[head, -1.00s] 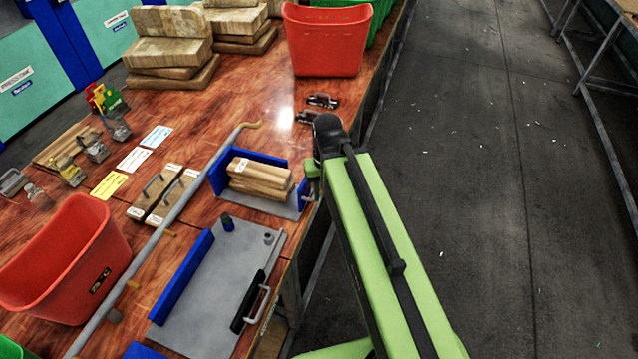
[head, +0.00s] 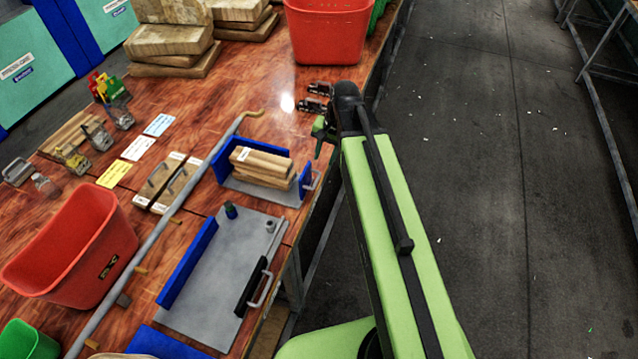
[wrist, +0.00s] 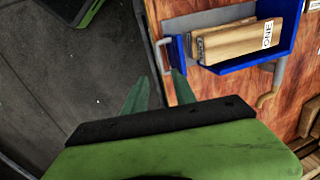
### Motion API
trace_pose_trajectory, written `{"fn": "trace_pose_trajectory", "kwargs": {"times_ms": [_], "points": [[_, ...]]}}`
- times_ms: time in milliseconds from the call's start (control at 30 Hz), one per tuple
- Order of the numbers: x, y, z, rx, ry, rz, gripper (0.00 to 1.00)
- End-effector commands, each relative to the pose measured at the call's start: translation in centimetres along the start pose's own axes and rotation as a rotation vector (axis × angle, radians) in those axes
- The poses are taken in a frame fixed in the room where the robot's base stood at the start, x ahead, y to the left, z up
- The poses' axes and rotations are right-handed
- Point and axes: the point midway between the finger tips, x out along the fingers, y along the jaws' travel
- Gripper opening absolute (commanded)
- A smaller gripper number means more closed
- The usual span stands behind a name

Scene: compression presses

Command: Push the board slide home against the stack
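The stack of wooden boards (head: 262,168) lies on a grey plate against a blue fence (head: 226,150). The board slide (head: 305,178) is a small blue upright plate with a metal handle, at the stack's right end by the table edge. In the wrist view the slide (wrist: 177,48) stands close beside the stack (wrist: 235,42); I cannot tell whether they touch. My gripper (head: 321,138) shows beyond the slide in the head view. In the wrist view my gripper's fingers (wrist: 158,80) are apart and empty, with the slide's handle (wrist: 163,57) just past their tips.
A second grey plate (head: 215,285) with a blue fence and black handled bar lies nearer. A long grey rod (head: 180,205) runs left of both fixtures. A red bin (head: 326,35) and small black clamps (head: 313,105) stand farther back.

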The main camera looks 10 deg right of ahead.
Motion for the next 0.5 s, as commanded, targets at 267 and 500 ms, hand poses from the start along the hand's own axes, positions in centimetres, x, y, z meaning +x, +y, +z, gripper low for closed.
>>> {"fn": "trace_pose_trajectory", "kwargs": {"times_ms": [267, 500], "points": [[7.0, 0.2, 0.0, -0.002, 0.0, 0.0, 0.33], [11.0, 0.2, -0.1, 0.0, 0.001, 0.0, 0.33]]}}
